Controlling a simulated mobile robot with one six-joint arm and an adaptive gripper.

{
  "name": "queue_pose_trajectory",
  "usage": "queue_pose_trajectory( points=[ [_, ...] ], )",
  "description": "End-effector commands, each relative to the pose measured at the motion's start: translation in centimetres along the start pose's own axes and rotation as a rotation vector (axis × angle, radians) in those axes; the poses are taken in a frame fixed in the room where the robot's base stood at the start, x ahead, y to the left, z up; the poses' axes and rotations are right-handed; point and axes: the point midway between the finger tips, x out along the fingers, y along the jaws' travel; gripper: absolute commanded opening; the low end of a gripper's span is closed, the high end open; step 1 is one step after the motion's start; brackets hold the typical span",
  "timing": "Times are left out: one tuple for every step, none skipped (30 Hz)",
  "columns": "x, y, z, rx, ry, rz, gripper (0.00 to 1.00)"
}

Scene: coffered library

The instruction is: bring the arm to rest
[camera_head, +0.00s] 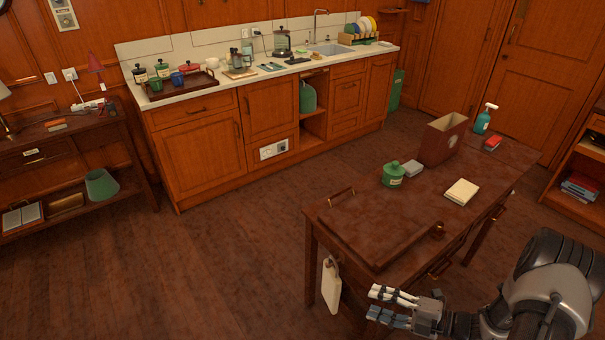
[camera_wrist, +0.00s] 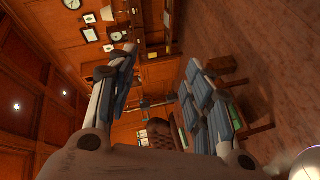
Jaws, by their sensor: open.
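My gripper (camera_head: 392,305) is at the lower right of the head view, beside the near end of the dark wooden table (camera_head: 345,225). Its fingers point left and nothing is between them. In the wrist view the fingers of my gripper (camera_wrist: 160,90) stand apart, with the room showing between them. My arm reaches in from the lower right corner of the head view. A white tag or board (camera_head: 331,287) hangs from the table's end, just left of the fingers; I cannot tell the gap between them.
The table bears a green jar (camera_head: 393,174), a cream notepad (camera_head: 461,192), a brown box (camera_head: 442,138) and a spray bottle (camera_head: 484,119). A kitchen counter (camera_head: 215,93) lines the back wall. A side table (camera_head: 75,135) stands left. The wooden floor (camera_head: 215,260) between is clear.

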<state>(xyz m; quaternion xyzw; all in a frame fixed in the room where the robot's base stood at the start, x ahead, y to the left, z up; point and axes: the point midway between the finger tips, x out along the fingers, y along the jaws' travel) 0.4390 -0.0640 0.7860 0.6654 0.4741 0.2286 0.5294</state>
Motion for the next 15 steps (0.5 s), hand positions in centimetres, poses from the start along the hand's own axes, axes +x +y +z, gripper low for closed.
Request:
queue_pose_trajectory(
  points=[
    [0.3,2.4,-1.1,-0.133,0.050,-0.053,0.46],
    [0.4,3.5,-1.8,-0.215,0.081,-0.083,0.46],
    [0.5,4.9,-2.8,-0.322,0.123,-0.120,0.46],
    [0.7,5.8,-3.6,-0.402,0.157,-0.147,0.46],
    [0.7,6.8,-4.4,-0.483,0.191,-0.173,0.46],
    [0.8,8.0,-5.5,-0.591,0.238,-0.205,0.46],
    [0.8,8.9,-6.3,-0.673,0.274,-0.229,0.46],
    [0.9,9.7,-7.2,-0.753,0.312,-0.251,0.46],
    [0.9,10.7,-8.4,-0.861,0.363,-0.278,0.46],
    [0.8,11.4,-9.3,-0.944,0.401,-0.299,0.46],
    [0.8,12.1,-10.2,-1.024,0.442,-0.316,0.46],
    [0.7,13.0,-11.4,-1.133,0.496,-0.340,0.46],
    [0.6,13.6,-12.3,-1.213,0.539,-0.356,0.46],
    [0.4,14.2,-13.2,-1.295,0.583,-0.371,0.46],
    [0.2,14.9,-14.3,-1.402,0.641,-0.391,0.46]
  ],
)
